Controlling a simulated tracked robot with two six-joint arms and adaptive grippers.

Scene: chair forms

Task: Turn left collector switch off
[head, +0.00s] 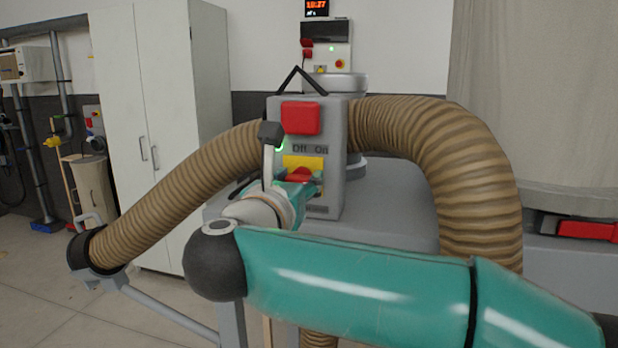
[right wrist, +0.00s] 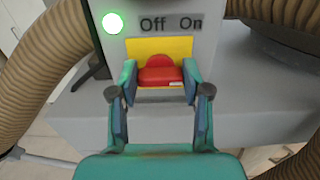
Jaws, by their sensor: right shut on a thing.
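The grey collector switch box (head: 357,135) stands on a grey machine, with a large red block (head: 300,118) near its top. Below the "Off" and "On" labels (right wrist: 171,24) is a yellow plate (right wrist: 158,47) with a red rotary knob (right wrist: 160,74). The green lamp (right wrist: 113,23) left of "Off" is lit. My right gripper (head: 302,180) is at the knob, its fingers (right wrist: 160,92) on either side, shut on it. The knob is partly hidden in the head view, and I cannot tell which label it points to. My left gripper is not in view.
Ribbed tan hoses curve down on the left (head: 190,195) and right (head: 440,140) of the box. A white cabinet (head: 150,90) stands behind on the left. A wall control box (head: 326,55) is behind. A red-handled item (head: 585,230) lies at the right.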

